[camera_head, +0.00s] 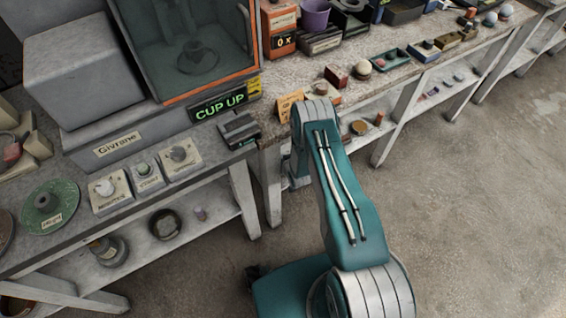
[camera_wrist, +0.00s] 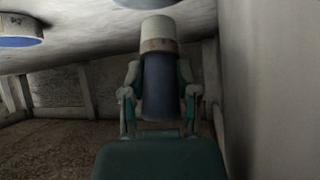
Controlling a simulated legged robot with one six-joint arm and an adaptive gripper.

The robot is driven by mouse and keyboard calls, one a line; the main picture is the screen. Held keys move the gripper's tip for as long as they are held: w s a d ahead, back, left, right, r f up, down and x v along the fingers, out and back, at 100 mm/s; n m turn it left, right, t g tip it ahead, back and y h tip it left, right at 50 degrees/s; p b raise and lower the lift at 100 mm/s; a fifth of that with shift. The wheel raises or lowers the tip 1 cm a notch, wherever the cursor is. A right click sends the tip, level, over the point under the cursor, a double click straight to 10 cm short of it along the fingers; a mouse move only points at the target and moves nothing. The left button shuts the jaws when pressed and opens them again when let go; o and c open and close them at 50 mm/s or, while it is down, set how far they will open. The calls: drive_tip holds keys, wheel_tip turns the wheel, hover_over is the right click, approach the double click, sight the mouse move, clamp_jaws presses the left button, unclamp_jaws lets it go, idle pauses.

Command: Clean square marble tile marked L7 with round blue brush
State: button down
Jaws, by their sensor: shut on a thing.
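In the wrist view my gripper (camera_wrist: 158,72) is shut on a round thing with a dark blue body and a pale top with a brownish band. By colour and shape it fits the round blue brush (camera_wrist: 159,90); its bristles cannot be made out. It points away from my wrist, below a pale overhead surface, and whether it touches anything there is unclear. In the head view the arm hides my gripper and the brush. I cannot make out a square marble tile marked L7 in either view.
A workbench (camera_head: 215,160) with a glass-fronted cabinet (camera_head: 190,45) and a lit CUP UP sign (camera_head: 221,107) stands at the left. Another bench (camera_head: 395,85) at the right bears several small objects. Both have lower shelves. The floor (camera_head: 470,220) at the right is clear.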

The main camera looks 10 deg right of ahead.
drive_tip(key=shift+r, duration=2.35)
